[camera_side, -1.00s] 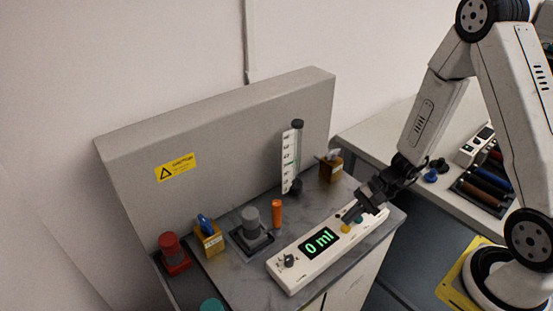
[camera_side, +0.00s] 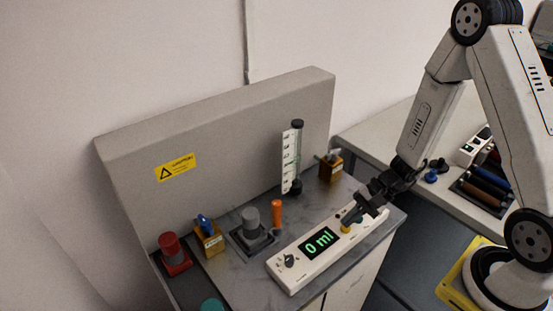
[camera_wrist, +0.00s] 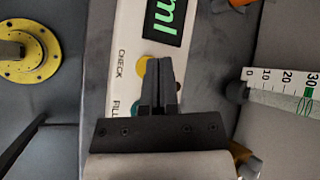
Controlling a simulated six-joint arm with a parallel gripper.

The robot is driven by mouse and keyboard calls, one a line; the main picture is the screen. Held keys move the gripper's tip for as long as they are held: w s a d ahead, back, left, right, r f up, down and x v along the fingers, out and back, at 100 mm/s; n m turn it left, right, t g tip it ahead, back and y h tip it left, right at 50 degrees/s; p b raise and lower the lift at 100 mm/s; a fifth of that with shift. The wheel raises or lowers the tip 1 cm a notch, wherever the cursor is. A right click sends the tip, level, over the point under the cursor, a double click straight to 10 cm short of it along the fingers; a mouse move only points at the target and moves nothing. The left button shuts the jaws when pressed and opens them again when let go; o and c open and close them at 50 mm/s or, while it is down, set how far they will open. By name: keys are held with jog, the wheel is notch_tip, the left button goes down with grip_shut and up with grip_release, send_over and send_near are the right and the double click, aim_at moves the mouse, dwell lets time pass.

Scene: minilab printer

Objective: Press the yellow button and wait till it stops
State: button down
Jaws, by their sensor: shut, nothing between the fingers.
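The white control panel (camera_side: 294,276) lies on the grey bench top, and its display (camera_side: 319,242) reads "0 ml" in green. The yellow button (camera_side: 345,228) is on the panel to the right of the display. In the wrist view the yellow button (camera_wrist: 141,72) shows partly, beside the fingertips, which cover the rest. My gripper (camera_side: 347,216) is shut and empty, its tips pointing down at the yellow button. In the wrist view my gripper (camera_wrist: 158,62) lies over the panel, between the display and the teal button (camera_wrist: 136,107). Whether the tips touch the button I cannot tell.
A graduated cylinder (camera_side: 292,160) stands behind the panel. An orange cylinder (camera_side: 277,213), a grey knobbed block (camera_side: 251,230), a red-capped item (camera_side: 172,255) and small amber boxes (camera_side: 331,168) stand around. A grey backboard (camera_side: 220,150) closes off the rear.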

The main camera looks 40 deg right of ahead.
jog(key=shift+f, duration=0.45)
dwell(0.6)
jog(key=shift+r, duration=0.9)
dwell(0.4)
jog(key=shift+r, duration=2.5)
jog(key=shift+s+a, duration=0.1)
